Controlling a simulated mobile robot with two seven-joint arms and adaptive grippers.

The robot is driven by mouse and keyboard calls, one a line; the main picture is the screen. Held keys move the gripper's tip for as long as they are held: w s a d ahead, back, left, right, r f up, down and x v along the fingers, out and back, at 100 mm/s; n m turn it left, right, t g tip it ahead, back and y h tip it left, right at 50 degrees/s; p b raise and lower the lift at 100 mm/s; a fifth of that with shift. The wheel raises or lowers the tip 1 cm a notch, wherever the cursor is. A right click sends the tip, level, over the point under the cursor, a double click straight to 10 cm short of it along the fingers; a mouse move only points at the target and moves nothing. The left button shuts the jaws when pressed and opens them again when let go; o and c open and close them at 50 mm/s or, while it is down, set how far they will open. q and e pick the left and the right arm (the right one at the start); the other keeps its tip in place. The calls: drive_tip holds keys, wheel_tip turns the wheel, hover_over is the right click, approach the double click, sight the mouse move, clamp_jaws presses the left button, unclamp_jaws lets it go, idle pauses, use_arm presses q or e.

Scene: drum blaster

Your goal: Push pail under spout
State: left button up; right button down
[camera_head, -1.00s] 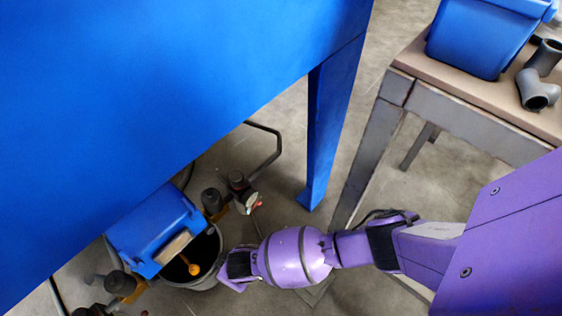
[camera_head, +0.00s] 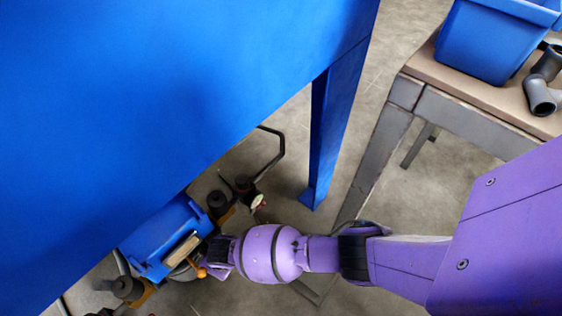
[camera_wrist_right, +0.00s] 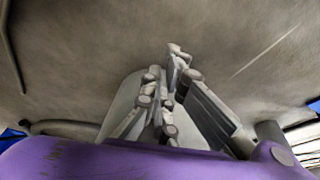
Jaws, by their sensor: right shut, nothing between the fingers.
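The grey pail (camera_head: 181,275) is on the floor under the blue spout box (camera_head: 160,240). Only a bit of it shows in the head view; the spout box and my gripper hide the rest. An orange knob-like part (camera_head: 201,272) shows beside it. My right gripper (camera_head: 217,258) is low, just right of the pail; whether it touches the pail is hidden. In the right wrist view my gripper's fingers (camera_wrist_right: 175,85) are shut with nothing between them. A pale rounded surface is behind them, and I cannot tell whether it is the pail. My left gripper is not in view.
The large blue cabinet (camera_head: 150,90) fills the upper left, with a blue leg (camera_head: 333,140) behind my right arm. Dark valves and pipes (camera_head: 220,203) lie around the spout. At right a workbench (camera_head: 480,118) holds a blue bin (camera_head: 490,40) and grey pipe elbows (camera_head: 542,90).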

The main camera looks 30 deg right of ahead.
use_arm(q)
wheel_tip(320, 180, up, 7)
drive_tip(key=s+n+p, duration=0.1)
drive_tip(key=p, duration=0.6)
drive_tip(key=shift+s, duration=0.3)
use_arm(e)
drive_tip(key=s+d+r, duration=0.3)
drive_tip(key=s+r, duration=0.2)
drive_tip(key=r, duration=0.4)
drive_tip(key=shift+d+r, duration=0.15)
drive_tip(key=shift+r, duration=0.15)
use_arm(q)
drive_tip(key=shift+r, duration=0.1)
